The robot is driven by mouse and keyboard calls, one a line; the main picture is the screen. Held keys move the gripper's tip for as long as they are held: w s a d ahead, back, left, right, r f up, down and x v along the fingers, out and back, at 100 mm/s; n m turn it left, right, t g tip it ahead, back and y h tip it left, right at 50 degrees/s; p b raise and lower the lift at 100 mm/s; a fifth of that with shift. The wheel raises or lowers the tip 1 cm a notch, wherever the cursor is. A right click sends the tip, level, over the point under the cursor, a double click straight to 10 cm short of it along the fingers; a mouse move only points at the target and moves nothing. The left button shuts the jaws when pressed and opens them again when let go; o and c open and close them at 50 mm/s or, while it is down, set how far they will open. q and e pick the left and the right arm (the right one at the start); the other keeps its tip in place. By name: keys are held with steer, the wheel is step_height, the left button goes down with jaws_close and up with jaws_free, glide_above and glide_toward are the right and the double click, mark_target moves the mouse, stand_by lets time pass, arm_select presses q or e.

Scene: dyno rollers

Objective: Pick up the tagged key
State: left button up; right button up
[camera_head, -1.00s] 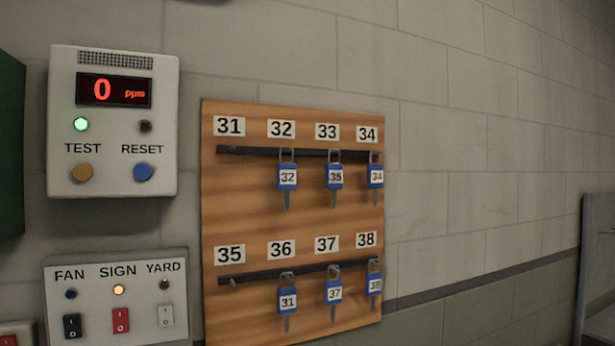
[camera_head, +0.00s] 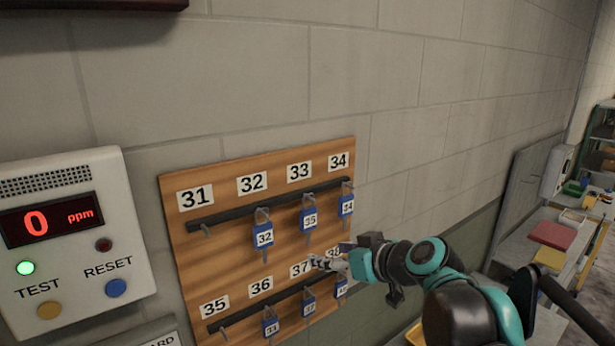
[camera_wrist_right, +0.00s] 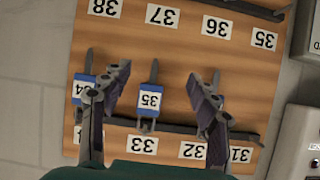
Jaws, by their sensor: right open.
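Blue-tagged keys hang from hooks on a wooden key board (camera_head: 185,265). On the upper rail are key 32 (camera_head: 263,237), key 35 (camera_head: 309,219) under label 33, and key 34 (camera_head: 347,205). On the lower rail are key 31 (camera_head: 270,328) under label 36, key 37 (camera_head: 309,306) and key 38 (camera_head: 341,289). My right gripper (camera_head: 322,262) is open in front of the board, just below key 35. In the wrist view, upside down, key 35 (camera_wrist_right: 149,98) shows between the spread fingers (camera_wrist_right: 158,76), apparently untouched. The left finger overlaps key 34 (camera_wrist_right: 80,92). My left gripper is out of view.
Hooks 31 (camera_head: 207,231) and 35 (camera_head: 224,334) are empty. A gas meter box (camera_head: 75,235) with TEST and RESET buttons is on the wall left of the board. A bench with a red item (camera_head: 552,234) and a yellow item (camera_head: 549,259) stands at right.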

steer(key=p, duration=0.3)
glide_toward(310, 213)
step_height(310, 213, down, 3)
steer(key=w, duration=0.2)
steer(key=shift+n+t+y, duration=0.3)
steer(key=shift+y, duration=0.1)
steer(key=x, duration=0.5)
steer(key=a+r+p+x, duration=0.1)
steer(key=x, duration=0.1)
steer(key=shift+w+a, duration=0.2)
steer(key=shift+w+a+f, duration=0.15)
steer(key=shift+w+f, duration=0.05)
steer(key=shift+w, duration=0.1)
steer(key=shift+s, duration=0.15)
steer(key=c, duration=0.7)
arm_select(q)
step_height(310, 213, up, 6)
arm_select(e)
steer(key=c, duration=0.6)
